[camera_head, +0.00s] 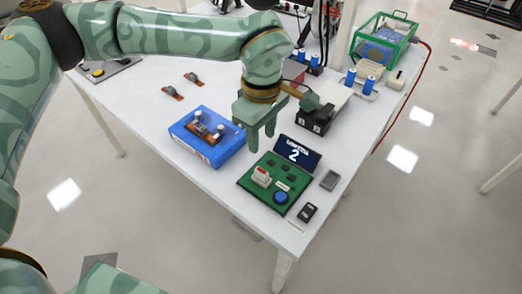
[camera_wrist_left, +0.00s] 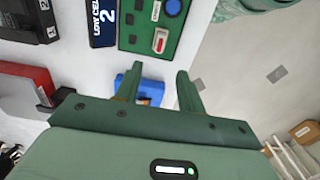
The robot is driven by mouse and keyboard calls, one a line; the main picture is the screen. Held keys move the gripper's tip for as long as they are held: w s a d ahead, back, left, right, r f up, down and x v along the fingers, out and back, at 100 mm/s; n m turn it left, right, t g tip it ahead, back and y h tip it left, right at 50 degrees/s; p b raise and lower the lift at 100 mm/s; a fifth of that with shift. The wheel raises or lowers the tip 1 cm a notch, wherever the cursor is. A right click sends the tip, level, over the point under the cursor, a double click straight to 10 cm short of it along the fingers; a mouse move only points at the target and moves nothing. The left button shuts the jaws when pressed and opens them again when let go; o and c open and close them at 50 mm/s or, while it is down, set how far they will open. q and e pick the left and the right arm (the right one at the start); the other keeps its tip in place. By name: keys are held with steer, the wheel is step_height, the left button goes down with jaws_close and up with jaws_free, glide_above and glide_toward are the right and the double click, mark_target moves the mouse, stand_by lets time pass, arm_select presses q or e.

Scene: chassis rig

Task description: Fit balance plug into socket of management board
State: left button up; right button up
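The green management board (camera_head: 246,183) lies near the table's front corner; it also shows at the top of the left wrist view (camera_wrist_left: 135,35). It carries a red-and-white part (camera_head: 262,176), also seen in the left wrist view (camera_wrist_left: 160,40), and a blue round button (camera_head: 281,197). I cannot tell whether the red-and-white part is the balance plug or the socket. A display (camera_head: 298,153) reading "LOW CELL 2" stands at the board's back edge. My left gripper (camera_head: 262,146) is open and empty, above the table between the board and a blue case. My right gripper is not in view.
The blue case (camera_head: 190,144), holding small parts, stands left of the board. Two small dark devices (camera_head: 330,180) (camera_head: 308,212) lie to its right. A black-fronted box (camera_head: 313,122), blue cylinders (camera_head: 368,83) and a green-framed box (camera_head: 382,40) stand farther back. The table's front edge is close.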

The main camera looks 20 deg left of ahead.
arm_select(q)
step_height(320, 180, up, 3)
steer(key=shift+r, duration=0.2)
stand_by(0.4)
